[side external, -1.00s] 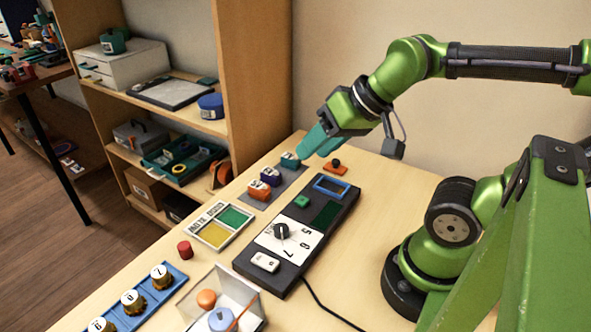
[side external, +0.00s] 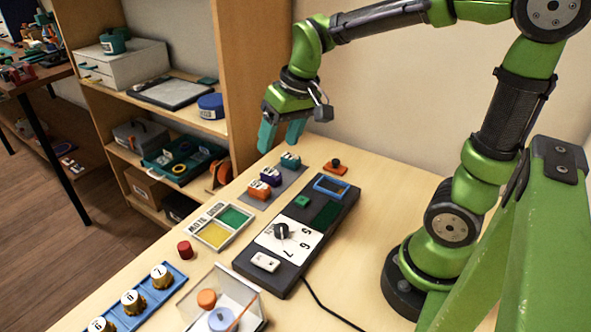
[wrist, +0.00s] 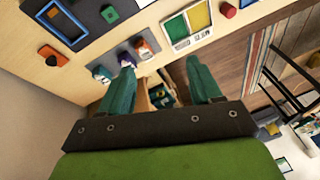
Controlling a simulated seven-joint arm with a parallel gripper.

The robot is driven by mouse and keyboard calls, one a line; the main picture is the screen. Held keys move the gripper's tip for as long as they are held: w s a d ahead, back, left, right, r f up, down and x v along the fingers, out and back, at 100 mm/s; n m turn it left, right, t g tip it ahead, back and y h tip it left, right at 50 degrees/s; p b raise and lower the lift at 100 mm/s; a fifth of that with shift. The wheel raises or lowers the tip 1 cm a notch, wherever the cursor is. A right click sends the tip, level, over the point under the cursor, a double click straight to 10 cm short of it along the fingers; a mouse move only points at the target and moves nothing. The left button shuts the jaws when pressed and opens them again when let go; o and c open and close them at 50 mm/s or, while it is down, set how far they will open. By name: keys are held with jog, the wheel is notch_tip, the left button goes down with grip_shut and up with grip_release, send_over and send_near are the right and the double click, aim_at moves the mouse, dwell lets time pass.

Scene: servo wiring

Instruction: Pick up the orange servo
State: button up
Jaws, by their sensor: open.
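The orange servo (side external: 259,189) with a white label sits on a grey mat (side external: 284,184) on the table, at the near end of a row of servos. It also shows in the wrist view (wrist: 144,48). Beside it is a purple servo (side external: 271,176), then a teal servo (side external: 290,161) at the far end. My gripper (side external: 281,138) is open and empty, its teal fingers pointing down. It is above the table, behind the teal servo in the side view. In the wrist view, my gripper (wrist: 160,65) has the servos up and left of its gap.
A black control box (side external: 293,247) with a dial lies right of the mat. An orange switch block (side external: 336,166) is behind it. A tray with green and yellow panels (side external: 220,224) and a red cylinder (side external: 185,249) lie nearer. A wooden shelf (side external: 240,85) stands at the left.

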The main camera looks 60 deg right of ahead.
jog(key=w+d+f+n+g+h, duration=0.1)
jog(key=w+d+f+n+g, duration=0.3)
jog(key=w, duration=0.6)
send_over(259, 185)
jog(key=shift+t, duration=0.4)
notch_tip(259, 185, down, 10)
jog(key=shift+f, duration=0.15)
jog(key=shift+s+f, duration=0.1)
jog(key=shift+f, duration=2.75)
jog(key=c, duration=1.2)
